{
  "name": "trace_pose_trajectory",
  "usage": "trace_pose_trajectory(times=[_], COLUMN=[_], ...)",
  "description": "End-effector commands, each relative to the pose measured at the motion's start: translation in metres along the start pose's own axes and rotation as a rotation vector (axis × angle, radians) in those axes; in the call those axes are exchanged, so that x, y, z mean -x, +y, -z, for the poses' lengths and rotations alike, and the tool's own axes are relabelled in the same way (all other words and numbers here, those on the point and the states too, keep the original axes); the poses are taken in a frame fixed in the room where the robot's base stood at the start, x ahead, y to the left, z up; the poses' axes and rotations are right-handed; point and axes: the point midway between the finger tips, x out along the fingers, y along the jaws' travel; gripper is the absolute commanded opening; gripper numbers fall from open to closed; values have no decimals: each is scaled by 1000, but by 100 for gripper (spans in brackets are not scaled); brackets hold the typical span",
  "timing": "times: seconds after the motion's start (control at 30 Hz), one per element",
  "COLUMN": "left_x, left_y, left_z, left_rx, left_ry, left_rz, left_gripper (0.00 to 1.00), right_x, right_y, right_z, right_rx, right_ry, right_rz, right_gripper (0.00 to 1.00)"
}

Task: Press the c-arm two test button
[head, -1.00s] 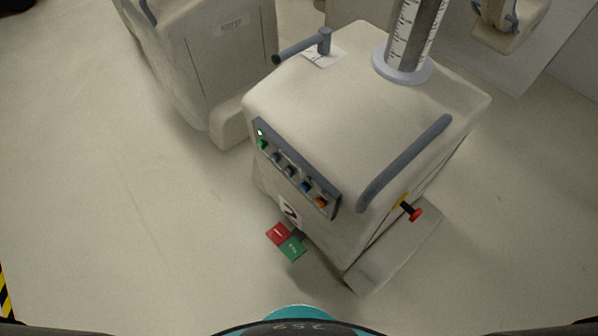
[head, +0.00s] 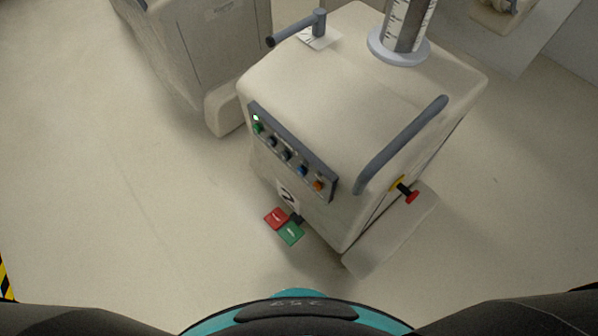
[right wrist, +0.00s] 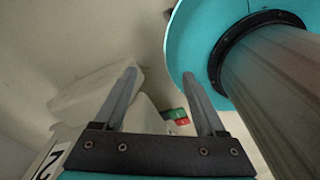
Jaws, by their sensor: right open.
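The c-arm cart (head: 360,100) marked 2 stands ahead of me in the head view. Its dark button panel (head: 292,152) runs along the near left edge, with a green button (head: 258,128), several dark or blue buttons (head: 285,155) and an orange button (head: 318,186). Which one is the test button I cannot read. My right gripper (right wrist: 168,85) is open and empty in the right wrist view, with the cart's number label (right wrist: 48,162) at the lower left. It appears clear of the panel. My left gripper is not in view.
A red pedal (head: 276,218) and a green pedal (head: 291,234) lie on the floor before the cart. A grey handle (head: 405,145) and a red-tipped knob (head: 410,196) are on its right side. Floor on the left is clear.

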Motion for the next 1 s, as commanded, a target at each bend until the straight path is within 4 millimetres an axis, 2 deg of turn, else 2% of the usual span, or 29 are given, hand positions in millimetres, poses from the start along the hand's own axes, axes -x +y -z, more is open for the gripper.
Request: trace_pose_trajectory(times=[0.07,0.6,1.0], left_x=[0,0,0], left_y=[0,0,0], left_z=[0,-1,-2], left_rx=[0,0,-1], left_ry=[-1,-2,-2], left_rz=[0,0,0], left_gripper=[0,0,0], right_x=[0,0,0], right_y=[0,1,1], right_z=[0,1,1], right_rx=[0,0,0], right_ry=[1,1,1], right_rz=[0,-1,-1], right_gripper=[63,2,0])
